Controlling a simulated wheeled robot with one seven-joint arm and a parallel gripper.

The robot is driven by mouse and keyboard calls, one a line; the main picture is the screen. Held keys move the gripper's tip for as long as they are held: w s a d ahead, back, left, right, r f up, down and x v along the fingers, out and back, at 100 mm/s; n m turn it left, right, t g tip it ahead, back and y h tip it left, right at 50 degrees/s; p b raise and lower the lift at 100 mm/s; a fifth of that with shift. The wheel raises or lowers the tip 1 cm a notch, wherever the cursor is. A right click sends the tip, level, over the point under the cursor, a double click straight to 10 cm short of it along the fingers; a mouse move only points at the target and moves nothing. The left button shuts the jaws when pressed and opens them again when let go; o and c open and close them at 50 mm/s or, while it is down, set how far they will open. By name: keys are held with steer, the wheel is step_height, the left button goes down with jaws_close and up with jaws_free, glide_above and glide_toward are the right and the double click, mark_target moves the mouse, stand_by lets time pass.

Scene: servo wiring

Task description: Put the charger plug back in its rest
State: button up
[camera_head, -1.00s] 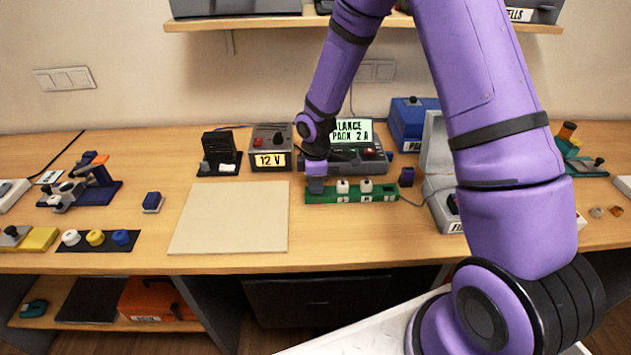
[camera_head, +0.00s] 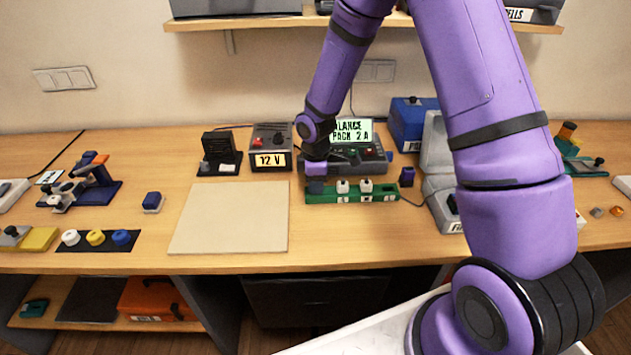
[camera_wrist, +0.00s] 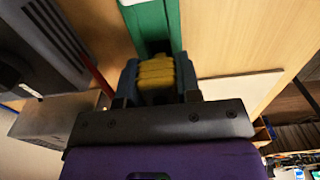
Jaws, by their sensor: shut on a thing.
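My gripper (camera_wrist: 160,85) is shut on a yellow ribbed plug (camera_wrist: 157,75), which sits between its two dark fingers in the wrist view. I take this to be the charger plug. In the head view my gripper (camera_head: 316,187) is at the left end of a green strip (camera_head: 352,198), and the plug is hidden there. The strip also shows beyond the plug in the wrist view (camera_wrist: 147,25). White pieces (camera_head: 343,187) stand along the strip. I cannot tell whether the plug touches the strip, or which part is its rest.
A charger with a lit screen (camera_head: 352,131) stands right behind the strip. A 12 V box (camera_head: 271,148) is to its left. A small dark purple block (camera_head: 406,176) and an open grey case (camera_head: 447,205) are to the right. A bare beige mat (camera_head: 230,218) lies left.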

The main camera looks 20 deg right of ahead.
steer(key=shift+f, duration=0.65)
steer(key=o, duration=1)
step_height(320, 180, up, 11)
steer(key=shift+f, duration=0.15)
